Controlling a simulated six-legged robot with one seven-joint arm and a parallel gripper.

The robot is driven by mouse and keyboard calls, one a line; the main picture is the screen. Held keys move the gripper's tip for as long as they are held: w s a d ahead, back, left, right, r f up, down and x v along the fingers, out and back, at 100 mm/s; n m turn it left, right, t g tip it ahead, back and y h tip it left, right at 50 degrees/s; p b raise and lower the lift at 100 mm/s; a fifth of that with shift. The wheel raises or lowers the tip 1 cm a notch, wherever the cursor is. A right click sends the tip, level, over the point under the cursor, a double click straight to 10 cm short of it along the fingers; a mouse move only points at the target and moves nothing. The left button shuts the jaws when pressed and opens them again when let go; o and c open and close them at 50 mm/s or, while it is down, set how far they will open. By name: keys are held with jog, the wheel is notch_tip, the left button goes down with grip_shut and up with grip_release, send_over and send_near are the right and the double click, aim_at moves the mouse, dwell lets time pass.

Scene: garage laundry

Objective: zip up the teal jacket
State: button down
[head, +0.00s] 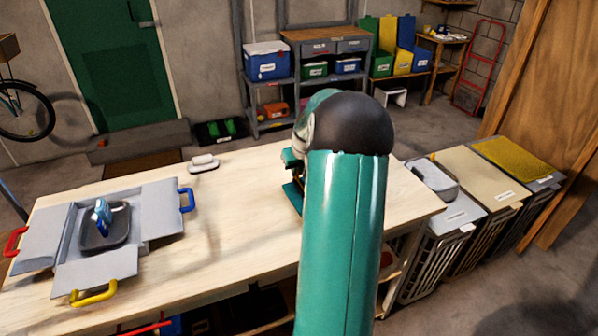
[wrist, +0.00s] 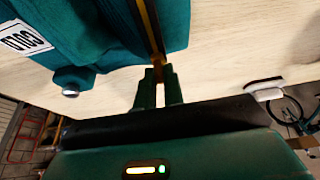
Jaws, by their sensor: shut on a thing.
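The teal jacket (wrist: 105,35) lies on the pale wooden table at the upper left of the wrist view. A white label with dark letters and a round grey metal piece show on it. A yellow-orange zip line (wrist: 151,28) runs along its right part, with a teal strip beyond. My gripper (wrist: 159,76) is at the lower end of that line, shut on what seems to be the zip pull; the fingers mostly hide it. In the head view my arm covers most of this spot; a bit of teal (head: 293,192) shows left of it, perhaps the jacket.
On the table (head: 225,255), a grey folding board (head: 150,208) with coloured handles holds a blue iron (head: 102,216) on a dark pad. A small white-topped item (head: 203,163) lies near the far edge. Lidded hampers (head: 450,222) stand at right. The table's middle is clear.

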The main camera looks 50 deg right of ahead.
jog(key=c, duration=1.5)
grip_release()
jog(key=v, duration=1.4)
jog(key=shift+w, duration=0.15)
jog(key=shift+d, duration=0.1)
jog(key=w+a+r+n, duration=0.1)
jog(key=a+r+n, duration=0.15)
jog(key=a, duration=1.05)
jog(key=w+a+r+n, duration=0.15)
jog(key=a+r, duration=0.25)
jog(key=a, duration=0.9)
jog(key=s+a+f, duration=0.1)
jog(key=s+a, duration=0.3)
jog(key=a, duration=0.3)
jog(key=s+a+n+t+y, duration=0.1)
jog(key=s+a, duration=0.3)
jog(key=a, duration=0.2)
jog(key=s+a+f+n+y, duration=0.1)
jog(key=s+a, duration=0.4)
jog(key=a, duration=0.2)
jog(key=shift+a+f+t, duration=0.3)
jog(key=shift+a+f, duration=0.05)
jog(key=shift+f, duration=0.05)
